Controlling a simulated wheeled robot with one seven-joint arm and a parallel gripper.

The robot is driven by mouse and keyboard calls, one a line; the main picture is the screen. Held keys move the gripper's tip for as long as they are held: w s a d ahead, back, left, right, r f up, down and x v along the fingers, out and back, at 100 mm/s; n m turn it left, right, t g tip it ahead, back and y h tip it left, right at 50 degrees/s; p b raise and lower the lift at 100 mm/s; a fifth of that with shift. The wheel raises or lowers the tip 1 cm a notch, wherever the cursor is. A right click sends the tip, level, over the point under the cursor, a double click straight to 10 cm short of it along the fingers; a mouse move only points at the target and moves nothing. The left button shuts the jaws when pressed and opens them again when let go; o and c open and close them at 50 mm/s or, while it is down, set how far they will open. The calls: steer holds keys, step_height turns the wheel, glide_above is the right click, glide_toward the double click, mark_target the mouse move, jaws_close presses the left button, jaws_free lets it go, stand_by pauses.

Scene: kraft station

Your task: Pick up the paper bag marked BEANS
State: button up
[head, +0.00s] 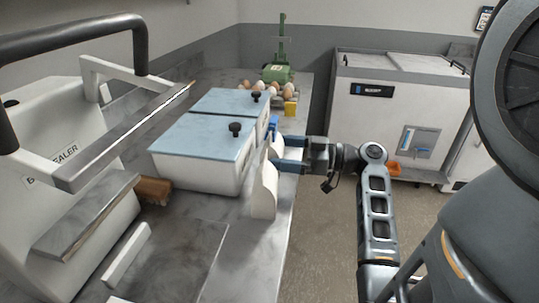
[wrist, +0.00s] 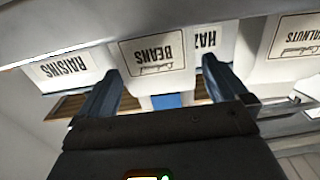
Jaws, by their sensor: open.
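The white paper bag marked BEANS (wrist: 155,58) is in the middle of the wrist view, its label upside down. It stands between my two blue-grey fingers and ahead of them. My gripper (wrist: 160,68) is open, one finger on each side of the bag's width in the picture; I cannot tell if they touch it. In the head view my gripper (head: 283,153) reaches in from the right to the counter's edge, beside pale bags. No label can be read there.
Bags marked RAISINS (wrist: 67,68) and HAZ… (wrist: 210,40) flank it closely; another reads WALNUTS (wrist: 297,38). In the head view, a pale bag (head: 263,192) stands nearer, by blue-lidded bins (head: 200,140). A sealer (head: 60,150) fills the left. Open floor lies right of the counter.

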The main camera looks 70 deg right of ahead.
steer(key=w, duration=0.2)
steer(key=w+p, duration=0.1)
steer(key=w, duration=0.2)
steer(key=shift+a+f+p, duration=0.1)
steer(key=shift+a+p, duration=0.1)
steer(key=shift+p, duration=0.1)
steer(key=shift+c, duration=0.2)
steer(key=c, duration=1)
